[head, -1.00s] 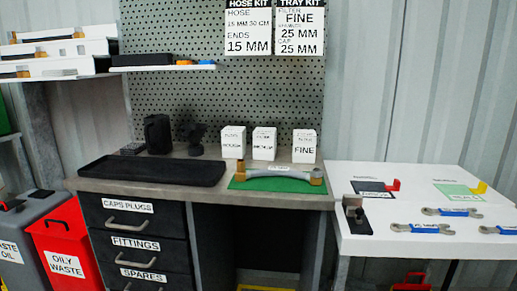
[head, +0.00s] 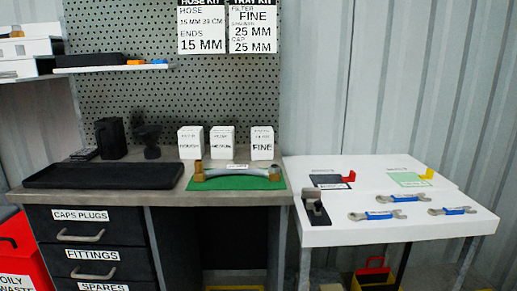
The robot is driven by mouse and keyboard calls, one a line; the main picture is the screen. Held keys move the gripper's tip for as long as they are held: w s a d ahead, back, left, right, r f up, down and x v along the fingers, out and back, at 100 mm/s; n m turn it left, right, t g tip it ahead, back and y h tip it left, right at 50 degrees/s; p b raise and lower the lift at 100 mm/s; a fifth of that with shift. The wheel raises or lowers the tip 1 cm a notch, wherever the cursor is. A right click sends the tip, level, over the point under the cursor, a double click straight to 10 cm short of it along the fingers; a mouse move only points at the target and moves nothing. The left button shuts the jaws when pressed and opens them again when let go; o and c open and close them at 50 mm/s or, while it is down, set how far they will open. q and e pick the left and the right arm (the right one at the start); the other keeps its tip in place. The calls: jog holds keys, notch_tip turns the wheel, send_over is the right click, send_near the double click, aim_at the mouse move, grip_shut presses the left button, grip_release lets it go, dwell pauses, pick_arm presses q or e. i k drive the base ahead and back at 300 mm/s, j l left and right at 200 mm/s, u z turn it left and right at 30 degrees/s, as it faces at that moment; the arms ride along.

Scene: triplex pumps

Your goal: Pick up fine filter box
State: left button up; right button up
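The fine filter box (head: 262,144) is a white box lettered FINE. It stands upright on the grey bench top (head: 300,170), at the right end of a row of three white boxes. Left of it are the medium box (head: 222,144) and the rough box (head: 190,143), with small gaps between them. Neither of my grippers shows in the head view.
A hose with brass-coloured ends (head: 238,173) lies on a green mat (head: 200,184) in front of the boxes. A black tray (head: 105,176) lies to the left. A white table (head: 400,232) with wrenches (head: 376,215) stands right. A pegboard (head: 130,95) rises behind.

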aim_at(262, 138)
jog(key=z, duration=0.7)
jog(key=j+z, duration=0.1)
jog(key=z, duration=0.35)
jog(key=i+j+z, duration=0.1)
jog(key=z, duration=0.4)
jog(key=j+z, duration=0.15)
jog(key=z, duration=0.3)
jog(key=j, duration=1.1)
jog(key=k, duration=0.05)
